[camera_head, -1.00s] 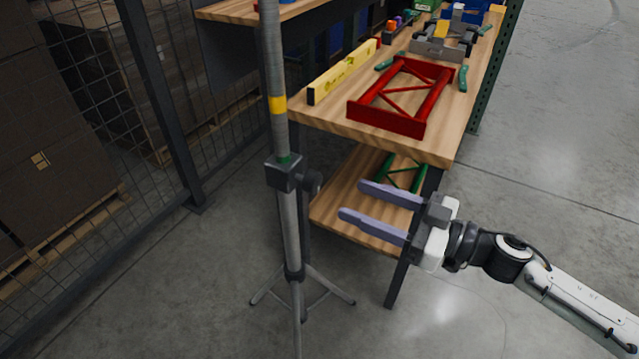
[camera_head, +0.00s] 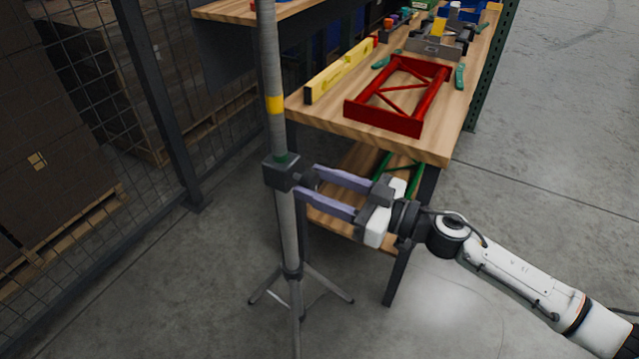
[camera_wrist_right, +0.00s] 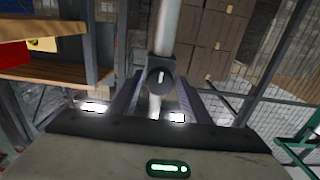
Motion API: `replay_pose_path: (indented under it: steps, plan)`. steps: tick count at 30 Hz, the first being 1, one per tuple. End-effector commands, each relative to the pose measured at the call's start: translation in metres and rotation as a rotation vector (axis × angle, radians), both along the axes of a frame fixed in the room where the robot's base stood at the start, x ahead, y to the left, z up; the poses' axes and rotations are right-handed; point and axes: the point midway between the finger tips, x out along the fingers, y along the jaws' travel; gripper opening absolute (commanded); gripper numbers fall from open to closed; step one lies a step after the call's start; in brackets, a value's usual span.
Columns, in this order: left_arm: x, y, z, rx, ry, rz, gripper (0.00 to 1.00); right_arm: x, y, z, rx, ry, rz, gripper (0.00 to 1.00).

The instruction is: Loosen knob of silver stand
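The silver stand (camera_head: 289,228) is upright on splayed legs, with a yellow band on its upper pole. Its dark clamp collar (camera_head: 281,172) carries a black knob on the right side, partly hidden by the fingertips. The knob (camera_wrist_right: 160,78) shows in the right wrist view between the two fingers, with the pole (camera_wrist_right: 167,28) behind it. My right gripper (camera_head: 309,187) is open, its two purple-grey fingers level and pointing at the collar, one on each side of the knob. Gaps seem to remain beside the knob. My left gripper is not in view.
A wooden workbench (camera_head: 431,148) stands right behind the stand, holding a red frame (camera_head: 400,95), a yellow level (camera_head: 341,70) and tools. Its lower shelf is close behind my right gripper. A wire fence (camera_head: 166,100) is at left. Floor at right is clear.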

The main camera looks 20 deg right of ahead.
Motion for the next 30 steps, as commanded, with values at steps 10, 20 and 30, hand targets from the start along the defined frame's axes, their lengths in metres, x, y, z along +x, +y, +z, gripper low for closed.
replay_pose_path:
  steps: [10, 20, 30]
  plan:
    - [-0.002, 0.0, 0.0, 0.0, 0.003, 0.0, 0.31, 0.0, 0.0, 0.0, -0.004, -0.004, 0.0, 0.11]
    - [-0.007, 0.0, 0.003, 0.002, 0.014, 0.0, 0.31, 0.0, -0.001, 0.001, -0.094, -0.092, 0.0, 0.11]
    - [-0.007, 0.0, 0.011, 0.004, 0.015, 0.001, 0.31, 0.0, -0.001, 0.001, -0.305, -0.303, -0.001, 0.11]
